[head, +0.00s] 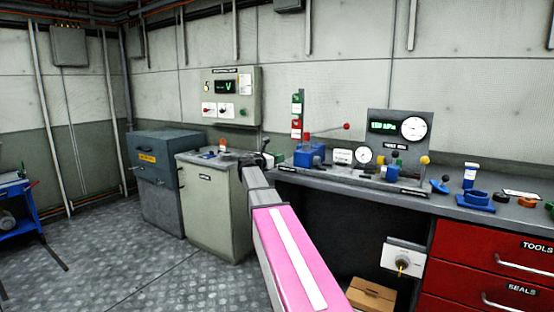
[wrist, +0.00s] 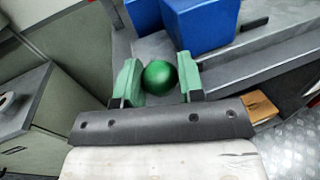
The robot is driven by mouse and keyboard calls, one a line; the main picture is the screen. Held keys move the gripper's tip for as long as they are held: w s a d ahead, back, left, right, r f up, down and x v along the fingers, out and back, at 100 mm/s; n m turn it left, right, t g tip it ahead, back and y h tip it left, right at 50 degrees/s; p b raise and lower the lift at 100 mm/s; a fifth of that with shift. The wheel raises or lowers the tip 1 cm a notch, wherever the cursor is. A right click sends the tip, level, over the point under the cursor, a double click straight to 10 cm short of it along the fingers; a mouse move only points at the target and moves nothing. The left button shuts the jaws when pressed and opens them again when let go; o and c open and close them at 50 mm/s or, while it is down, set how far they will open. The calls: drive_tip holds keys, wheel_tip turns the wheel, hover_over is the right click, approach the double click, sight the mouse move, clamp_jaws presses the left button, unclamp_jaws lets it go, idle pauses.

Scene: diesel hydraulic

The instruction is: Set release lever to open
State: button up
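A green ball knob (wrist: 159,76) sits between the two green-padded fingers of my gripper (wrist: 162,84) in the wrist view. I take it for the knob of the release lever; its stem is hidden. The fingers stand apart, one on each side of the knob. I cannot tell whether both pads touch it. A blue pump block (wrist: 197,22) is just beyond the knob. In the head view, the blue pump (head: 309,155) stands on the bench with a red-knobbed handle (head: 346,126). My gripper (head: 267,158) is dark and small at its left.
The bench (head: 408,203) carries a gauge panel (head: 399,138) and several small levers right of the pump. A pale cabinet (head: 216,210) stands left of my gripper. Red drawers (head: 488,262) are at right. A cardboard box (head: 372,294) lies below the bench.

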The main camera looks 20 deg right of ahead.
drive_tip(key=shift+r, duration=0.1)
clamp_jaws()
drive_tip(key=shift+w+d+r+g+y, duration=0.2)
drive_tip(key=shift+w+d+r+y, duration=0.05)
drive_tip(key=shift+r+y, duration=0.2)
drive_tip(key=shift+w+d+r+g+y, duration=0.2)
drive_tip(key=shift+d+r+y, duration=0.05)
drive_tip(key=shift+r+y, duration=0.2)
drive_tip(key=w+d+r+g+y, duration=0.1)
drive_tip(key=d+y, duration=0.1)
drive_tip(key=w+d+r+n+g+y, duration=0.1)
drive_tip(key=w+d+r+g+y, duration=0.1)
drive_tip(key=y, duration=0.1)
drive_tip(key=shift+w+r+n, duration=0.1)
drive_tip(key=shift+r+n, duration=0.05)
drive_tip(key=shift+n, duration=0.15)
drive_tip(key=shift+w+d+r+g+y, duration=0.2)
drive_tip(key=shift+w+d+g+y, duration=0.6)
drive_tip(key=shift+y, duration=0.3)
drive_tip(key=shift+w+d, duration=0.2)
drive_tip(key=shift+d, duration=0.35)
drive_tip(key=o, duration=1.1)
unclamp_jaws()
